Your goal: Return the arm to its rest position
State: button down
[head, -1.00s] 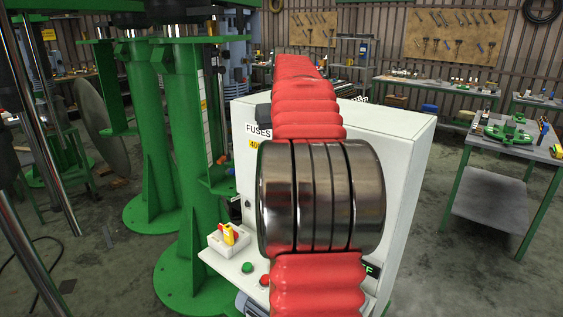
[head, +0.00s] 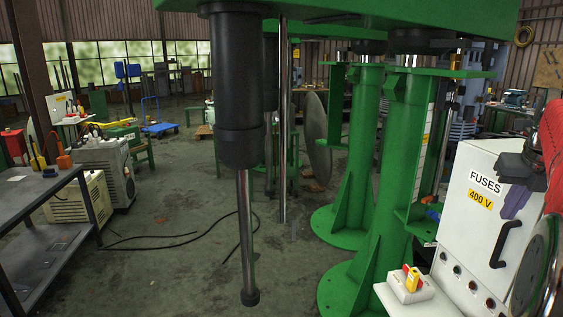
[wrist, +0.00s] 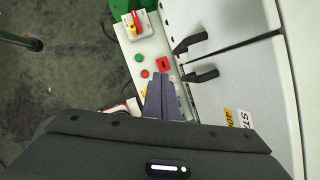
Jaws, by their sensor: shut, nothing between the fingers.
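My arm with its red sleeve reaches in from the right edge of the head view. My gripper (head: 514,204) shows there as dark purple-grey fingers in front of the white fuse cabinet (head: 478,222). In the wrist view the fingers of my gripper (wrist: 161,78) are together and empty. They point toward the cabinet's front ledge, which has a red-yellow switch (wrist: 136,22) and green and red buttons (wrist: 149,67). I cannot tell how far the fingers are from the cabinet.
Green columns (head: 375,160) stand left of the cabinet. A black cylinder with a steel rod (head: 247,240) hangs in the foreground. A dark metal table (head: 55,190) stands at far left. Black door handles (wrist: 200,76) stick out from the cabinet. A cable (head: 170,237) lies on the floor.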

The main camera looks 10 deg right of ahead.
jog(key=s+a+f+n, duration=0.1)
jog(key=a+f+n, duration=0.4)
jog(key=a+n, duration=0.5)
jog(key=s+a+f+n, duration=0.1)
jog(key=a+f+n, duration=0.4)
jog(key=n, duration=0.9)
jog(key=s+a+f+n, duration=0.2)
jog(key=s+a+n, duration=0.2)
jog(key=a, duration=0.6)
jog(key=s+a+f+n+t+y, duration=0.1)
jog(key=s+a+n, duration=0.3)
jog(key=a+n, duration=0.3)
jog(key=s+a+f+n+t+y, duration=0.1)
jog(key=a+n, duration=0.5)
jog(key=a, duration=0.8)
jog(key=s+f, duration=0.1)
jog(key=s, duration=0.1)
jog(key=shift+s+f+n, duration=0.3)
jog(key=shift+s+f, duration=0.05)
jog(key=shift+s, duration=0.05)
jog(key=shift+d, duration=0.1)
